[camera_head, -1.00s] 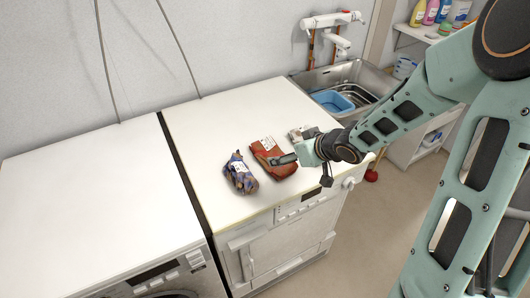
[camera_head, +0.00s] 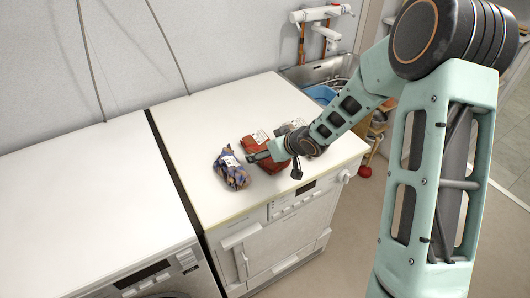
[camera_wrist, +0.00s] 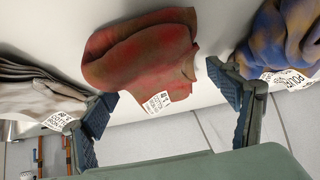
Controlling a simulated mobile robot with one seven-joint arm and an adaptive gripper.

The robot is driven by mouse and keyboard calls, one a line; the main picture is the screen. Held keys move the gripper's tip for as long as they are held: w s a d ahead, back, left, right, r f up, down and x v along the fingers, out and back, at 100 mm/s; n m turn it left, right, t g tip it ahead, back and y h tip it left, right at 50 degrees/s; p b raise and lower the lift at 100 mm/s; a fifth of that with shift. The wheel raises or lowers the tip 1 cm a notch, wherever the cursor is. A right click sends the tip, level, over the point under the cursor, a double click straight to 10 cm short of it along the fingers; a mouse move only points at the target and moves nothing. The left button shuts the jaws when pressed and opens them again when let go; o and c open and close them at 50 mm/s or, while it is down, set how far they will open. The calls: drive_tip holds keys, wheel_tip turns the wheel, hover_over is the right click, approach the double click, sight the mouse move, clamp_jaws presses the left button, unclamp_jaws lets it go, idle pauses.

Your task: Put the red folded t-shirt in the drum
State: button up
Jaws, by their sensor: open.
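The red folded t-shirt (camera_head: 266,147) lies on the white top of the right-hand machine, between a blue patterned garment and a grey one. It carries a white printed tag. In the wrist view the red t-shirt (camera_wrist: 140,55) lies ahead of and between my fingers. My gripper (camera_head: 257,158) is low at the t-shirt's front edge, partly covering it in the head view. In the wrist view my gripper (camera_wrist: 160,82) is open, its two blue-padded fingers spread apart and empty. A rounded dark door edge (camera_head: 168,294) shows on the left machine; the drum interior is hidden.
The blue patterned garment (camera_head: 230,170) lies just left of the t-shirt. The grey garment (camera_wrist: 35,92) lies close beside my left finger in the wrist view. A metal sink (camera_head: 322,72) with a blue basin stands behind. The left machine's top (camera_head: 80,190) is clear.

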drive_tip(key=shift+c, duration=0.4)
drive_tip(key=c, duration=1.4)
drive_tip(key=shift+r, duration=0.1)
